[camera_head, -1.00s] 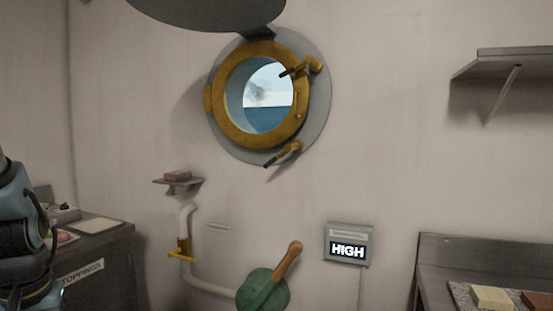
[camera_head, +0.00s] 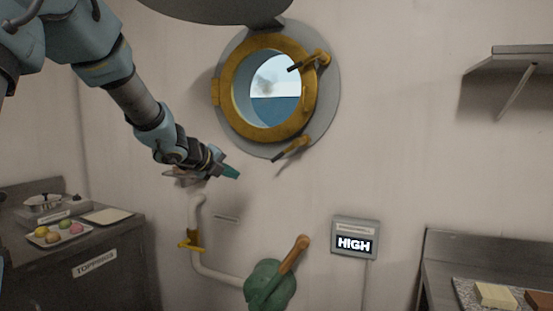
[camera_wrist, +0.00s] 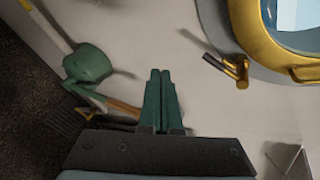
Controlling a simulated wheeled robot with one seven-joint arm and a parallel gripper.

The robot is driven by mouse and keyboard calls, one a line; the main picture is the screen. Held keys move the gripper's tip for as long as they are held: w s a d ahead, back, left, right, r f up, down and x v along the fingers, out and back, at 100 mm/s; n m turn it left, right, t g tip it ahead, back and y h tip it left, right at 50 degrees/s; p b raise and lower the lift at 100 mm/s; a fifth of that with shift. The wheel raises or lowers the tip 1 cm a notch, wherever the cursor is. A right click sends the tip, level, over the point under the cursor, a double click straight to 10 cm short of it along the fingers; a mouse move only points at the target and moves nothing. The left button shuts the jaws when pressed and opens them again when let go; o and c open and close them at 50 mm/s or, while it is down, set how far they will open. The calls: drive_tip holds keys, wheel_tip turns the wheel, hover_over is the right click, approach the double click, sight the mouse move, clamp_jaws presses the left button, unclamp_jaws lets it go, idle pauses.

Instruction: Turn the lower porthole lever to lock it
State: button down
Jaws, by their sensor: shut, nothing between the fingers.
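The round porthole (camera_head: 231,108) with its brass ring is on the wall at upper middle, and its ring also shows at the upper right of the wrist view (camera_wrist: 258,42). The lower porthole lever (camera_head: 293,147) has a brass body and a dark handle slanting down and left. In the wrist view the lower lever (camera_wrist: 235,69) is right of and above my fingertips. The upper lever (camera_head: 315,60) is at the ring's upper right. My gripper (camera_head: 232,172) is shut and empty, left of and below the lower lever, apart from it. Its green fingers (camera_wrist: 160,72) are together in the wrist view.
A toppings counter (camera_head: 100,255) is at left. A shelf (camera_head: 515,60) is at upper right. Wall right of the porthole is clear.

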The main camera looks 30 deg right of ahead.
sight(287, 151)
drive_tip(key=s+d+r+m+g+h, duration=0.1)
drive_tip(key=s+d+r+m+g, duration=0.1)
drive_tip(key=d+m, duration=0.4)
drive_tip(key=s+g, duration=0.1)
drive_tip(key=s, duration=0.1)
drive_tip(key=shift+s+d+r+m+h, duration=0.3)
drive_tip(key=shift+d+r+m, duration=0.1)
drive_tip(key=w+d+p, duration=0.4)
drive_tip(key=d+p, duration=0.2)
drive_tip(key=d, duration=0.2)
drive_tip(key=shift+w+f, duration=0.3)
drive_tip(key=shift+f, duration=0.1)
drive_tip(key=shift+d, duration=0.1)
